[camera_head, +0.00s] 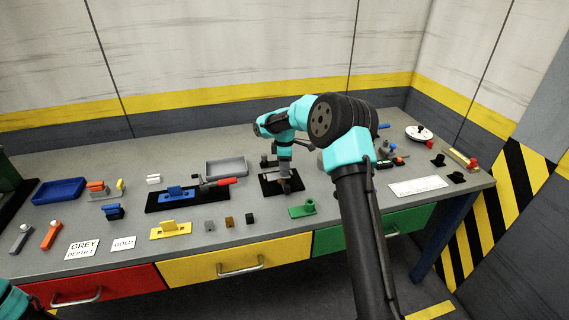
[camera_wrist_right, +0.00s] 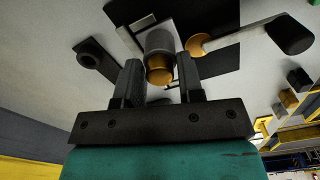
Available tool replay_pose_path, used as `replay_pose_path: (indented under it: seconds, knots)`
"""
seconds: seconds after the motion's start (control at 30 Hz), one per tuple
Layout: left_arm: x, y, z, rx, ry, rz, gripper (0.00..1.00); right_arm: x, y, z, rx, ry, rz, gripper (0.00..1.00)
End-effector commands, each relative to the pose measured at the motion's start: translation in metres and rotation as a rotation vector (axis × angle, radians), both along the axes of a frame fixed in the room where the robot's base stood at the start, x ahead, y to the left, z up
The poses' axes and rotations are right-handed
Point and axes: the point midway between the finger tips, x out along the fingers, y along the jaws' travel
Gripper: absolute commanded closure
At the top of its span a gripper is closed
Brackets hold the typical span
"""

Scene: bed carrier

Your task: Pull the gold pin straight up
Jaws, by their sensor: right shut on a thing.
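My right gripper (camera_head: 285,182) reaches down over a small black base (camera_head: 269,187) in the middle of the bench. In the right wrist view, my right gripper (camera_wrist_right: 160,78) has its two dark fingers on either side of a short cylinder with a gold end and a grey body, which I take for the gold pin (camera_wrist_right: 159,74). It is shut on it. The black base (camera_wrist_right: 190,18) shows behind the pin. A separate gold disc (camera_wrist_right: 200,45) with a dark-ended bar lies beside it. The pin's lower part is hidden. My left gripper is out of view.
A grey tray (camera_head: 226,167) and a black board with a blue block (camera_head: 178,192) stand left of the base. A green part (camera_head: 302,211) lies in front. Cards reading GREY (camera_head: 82,248) and GOLD (camera_head: 123,243) lie at the front left. My right arm covers part of the bench.

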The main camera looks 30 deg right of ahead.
Motion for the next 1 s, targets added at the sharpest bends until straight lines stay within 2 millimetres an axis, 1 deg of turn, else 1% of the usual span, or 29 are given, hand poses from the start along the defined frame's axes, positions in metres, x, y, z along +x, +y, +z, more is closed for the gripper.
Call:
replay_pose_path:
  seconds: [0.03, 0.2, 0.27, 0.3, 0.57, 0.6, 0.87, 1.0]
  knots:
    - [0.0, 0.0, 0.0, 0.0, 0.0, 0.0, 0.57, 0.0001, 0.0001, 0.0001, 0.0, 0.0, 0.0, 0.81]
    - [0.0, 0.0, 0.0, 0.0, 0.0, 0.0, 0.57, 0.0001, 0.0, 0.0001, 0.0, 0.0, 0.0, 0.97]
    - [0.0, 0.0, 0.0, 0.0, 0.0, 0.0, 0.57, 0.0001, -0.0001, 0.0, 0.0, 0.0, 0.0, 0.98]
    - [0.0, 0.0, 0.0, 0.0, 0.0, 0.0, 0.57, 0.0002, -0.0001, -0.0001, -0.001, -0.001, 0.0, 0.7]
    - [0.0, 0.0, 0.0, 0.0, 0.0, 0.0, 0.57, 0.0, -0.0001, -0.0001, 0.0, 0.0, 0.0, 0.45]
    - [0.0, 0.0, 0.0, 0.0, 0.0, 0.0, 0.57, 0.0001, -0.0001, -0.0001, 0.0, 0.0, 0.0, 0.43]
    - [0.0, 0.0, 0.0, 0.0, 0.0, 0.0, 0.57, 0.0001, -0.0001, 0.0009, 0.0, 0.0, 0.0, 0.43]
    - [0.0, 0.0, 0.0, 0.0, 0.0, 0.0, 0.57, 0.0003, 0.0002, 0.0073, -0.001, -0.001, 0.0, 0.43]
